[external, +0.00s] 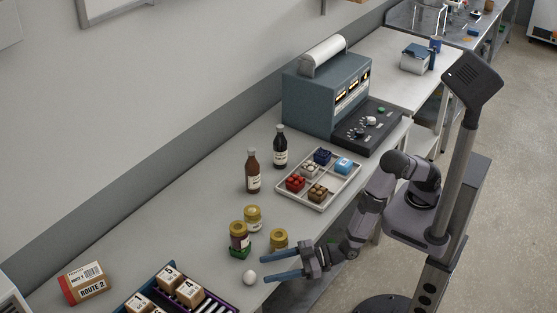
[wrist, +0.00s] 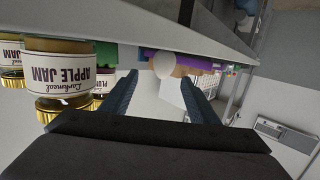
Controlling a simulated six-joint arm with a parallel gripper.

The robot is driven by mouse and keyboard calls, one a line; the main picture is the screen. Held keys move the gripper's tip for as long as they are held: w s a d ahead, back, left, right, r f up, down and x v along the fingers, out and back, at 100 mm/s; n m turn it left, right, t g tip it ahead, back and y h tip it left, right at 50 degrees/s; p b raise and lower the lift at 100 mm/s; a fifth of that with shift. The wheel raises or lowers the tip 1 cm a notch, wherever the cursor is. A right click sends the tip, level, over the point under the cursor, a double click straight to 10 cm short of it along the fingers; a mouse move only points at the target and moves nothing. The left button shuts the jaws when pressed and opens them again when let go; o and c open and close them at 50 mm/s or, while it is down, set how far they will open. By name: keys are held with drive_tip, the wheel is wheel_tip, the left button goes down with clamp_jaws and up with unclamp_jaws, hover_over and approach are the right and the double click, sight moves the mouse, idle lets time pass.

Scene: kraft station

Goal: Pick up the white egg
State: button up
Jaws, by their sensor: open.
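The white egg (external: 250,278) rests on the grey table near its front edge, beside the crate of numbered boxes. In the wrist view the egg (wrist: 164,66) shows beyond and between the fingertips. My gripper (external: 283,266) is open and empty, low at the table's front edge, with its two blue fingers pointing left toward the egg. A gap shows between the fingertips and the egg in the wrist view (wrist: 160,80). I cannot tell the exact distance.
Jam jars (external: 239,238) with gold lids stand just behind the egg, one on a green block; an apple jam jar (wrist: 58,75) is close in the wrist view. A purple crate (external: 215,302) of numbered boxes lies left. Two bottles (external: 253,172) and a white tray (external: 318,205) stand farther back.

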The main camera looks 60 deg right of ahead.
sight(250, 278)
wheel_tip(250, 278, down, 2)
drive_tip(key=shift+f, duration=0.2)
drive_tip(key=shift+p+x, duration=0.3)
drive_tip(key=shift+x, duration=0.8)
drive_tip(key=shift+w+a+r+p, duration=0.1)
drive_tip(key=shift+w+a+p, duration=0.4)
drive_tip(key=shift+a, duration=0.25)
drive_tip(key=shift+w+a+r+p, duration=0.1)
drive_tip(key=shift+w+a+p, duration=0.3)
drive_tip(key=shift+w+a, duration=0.3)
drive_tip(key=shift+w+a+f, duration=0.2)
drive_tip(key=shift+w+a, duration=0.25)
drive_tip(key=shift+a, duration=0.15)
drive_tip(key=c, duration=0.9)
